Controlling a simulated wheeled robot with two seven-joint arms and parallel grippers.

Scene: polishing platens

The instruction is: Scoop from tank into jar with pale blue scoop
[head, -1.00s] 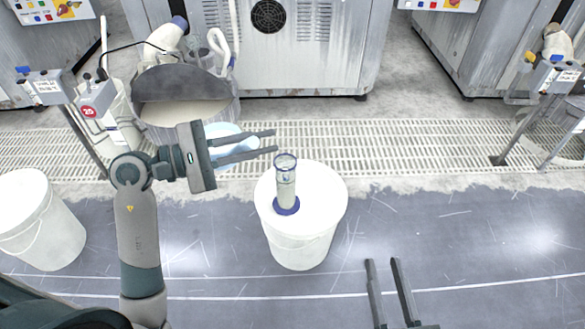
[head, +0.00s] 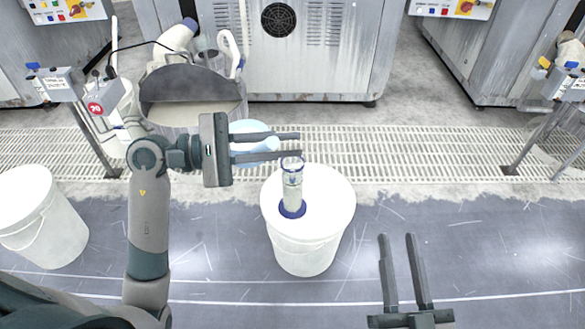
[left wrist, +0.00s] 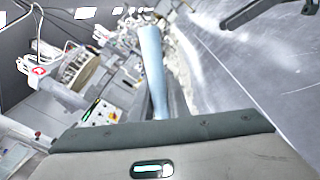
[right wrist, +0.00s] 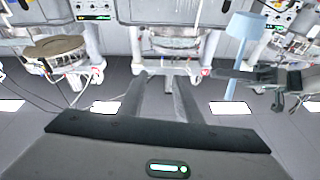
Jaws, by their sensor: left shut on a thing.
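The tank (head: 240,95) is a round grey vessel with pale contents at the back left. The clear jar (head: 292,188), with a blue rim and base, stands upright on a white bucket lid. My left gripper (head: 296,144) is shut on the pale blue scoop (head: 250,129), partly hidden behind the gripper in the head view. The scoop shows in the left wrist view (left wrist: 152,60) and the right wrist view (right wrist: 246,24). Its contents cannot be seen. My right gripper (head: 398,238) is open and empty at the front right.
The jar's white bucket (head: 305,250) stands on the blue-grey floor. Another white bucket (head: 40,225) is at the left. A control post (head: 90,135) stands by the tank. Grey machines (head: 310,60) line the back behind a floor grating (head: 420,150). The floor at right is clear.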

